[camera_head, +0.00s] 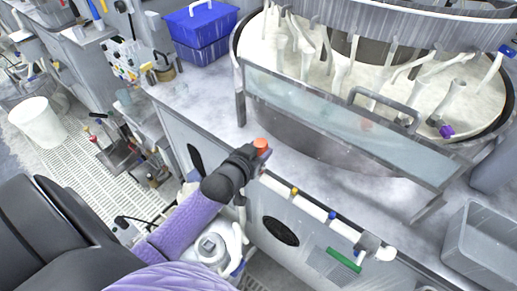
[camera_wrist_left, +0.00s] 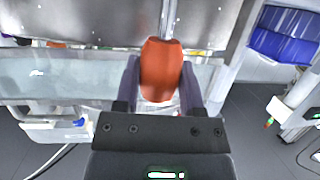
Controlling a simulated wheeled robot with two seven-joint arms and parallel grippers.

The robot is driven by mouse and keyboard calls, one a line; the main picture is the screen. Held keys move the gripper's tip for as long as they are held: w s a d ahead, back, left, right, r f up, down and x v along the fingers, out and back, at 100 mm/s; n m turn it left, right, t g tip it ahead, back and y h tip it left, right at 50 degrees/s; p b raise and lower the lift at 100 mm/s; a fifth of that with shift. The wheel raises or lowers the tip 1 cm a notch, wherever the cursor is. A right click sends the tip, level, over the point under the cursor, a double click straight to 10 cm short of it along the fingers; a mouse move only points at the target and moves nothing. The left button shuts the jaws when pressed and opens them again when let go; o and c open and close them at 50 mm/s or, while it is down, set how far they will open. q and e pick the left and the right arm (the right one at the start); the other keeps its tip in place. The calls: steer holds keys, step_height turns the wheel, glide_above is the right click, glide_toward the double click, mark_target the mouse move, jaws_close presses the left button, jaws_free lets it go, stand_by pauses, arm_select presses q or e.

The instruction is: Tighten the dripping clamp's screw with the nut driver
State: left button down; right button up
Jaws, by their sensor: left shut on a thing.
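My left gripper (camera_head: 256,151) is above the front edge of the polishing machine's bench. It is shut on an orange-red handle, which I take to be the nut driver (camera_head: 262,144). A white pipe (camera_head: 312,205) with small yellow and blue fittings runs along the bench front, right of the gripper. I cannot make out the dripping clamp, its screw or any drip. My right gripper is not in view.
The round polishing machine (camera_head: 300,130) with a clear front guard (camera_head: 340,120) stands close behind the gripper. A blue box (camera_head: 200,35) is at the back left, a grey bin (camera_head: 480,245) at the right. A white bucket (camera_head: 38,122) stands on the floor grating.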

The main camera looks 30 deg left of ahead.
arm_select(q)
steer(key=shift+r+p, duration=0.1)
steer(key=shift+p, duration=0.45)
stand_by(0.9)
steer(key=shift+f+b, duration=0.35)
steer(key=shift+f, duration=0.1)
steer(key=shift+r+p, duration=0.4)
steer(key=shift+p, duration=0.15)
stand_by(0.4)
stand_by(0.3)
steer(key=shift+p, duration=0.45)
stand_by(0.5)
